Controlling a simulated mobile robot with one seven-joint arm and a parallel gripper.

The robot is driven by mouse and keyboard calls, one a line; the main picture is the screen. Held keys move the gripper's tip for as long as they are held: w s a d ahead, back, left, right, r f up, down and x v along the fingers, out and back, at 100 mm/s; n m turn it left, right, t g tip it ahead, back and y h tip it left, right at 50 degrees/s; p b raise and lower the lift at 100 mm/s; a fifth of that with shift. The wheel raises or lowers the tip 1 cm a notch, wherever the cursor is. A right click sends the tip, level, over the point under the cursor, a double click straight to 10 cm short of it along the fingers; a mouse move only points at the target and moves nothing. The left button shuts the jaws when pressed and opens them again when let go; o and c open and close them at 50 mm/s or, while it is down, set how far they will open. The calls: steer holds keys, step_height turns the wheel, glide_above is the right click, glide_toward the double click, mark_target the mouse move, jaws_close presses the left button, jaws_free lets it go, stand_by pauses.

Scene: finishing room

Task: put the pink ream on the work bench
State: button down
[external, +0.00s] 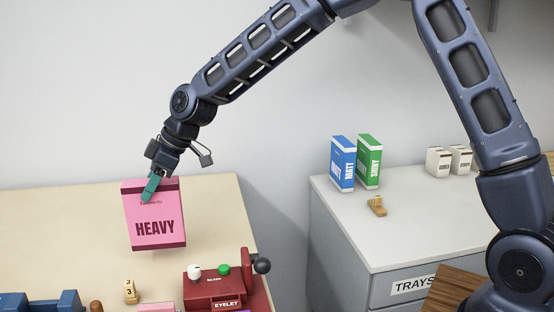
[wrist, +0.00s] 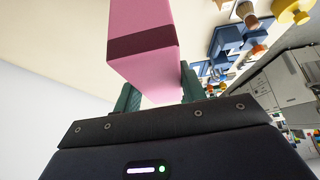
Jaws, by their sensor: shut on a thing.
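The pink ream (external: 156,222), a box marked HEAVY with darker bands, hangs roughly upright and slightly tilted from my gripper (external: 152,187). My gripper is shut on its upper edge. In the wrist view the ream (wrist: 145,25) sits between the two green fingers (wrist: 160,90). The work bench (external: 60,225), with a pale beige top, is below and behind the ream in the external view. I cannot tell for certain whether the ream's lower edge touches the bench top.
A red eyelet press (external: 222,290) stands at the bench's front right, beside a small number block (external: 130,291). A blue tool (external: 45,302) is at the front left. A grey cabinet (external: 350,210) across a gap holds blue (external: 343,163) and green (external: 369,161) boxes.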

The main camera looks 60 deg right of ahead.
mark_target(153, 201)
steer(key=shift+f, duration=2.2)
steer(key=c, duration=0.8)
jaws_free()
steer(key=shift+f, duration=0.1)
steer(key=shift+c, duration=0.2)
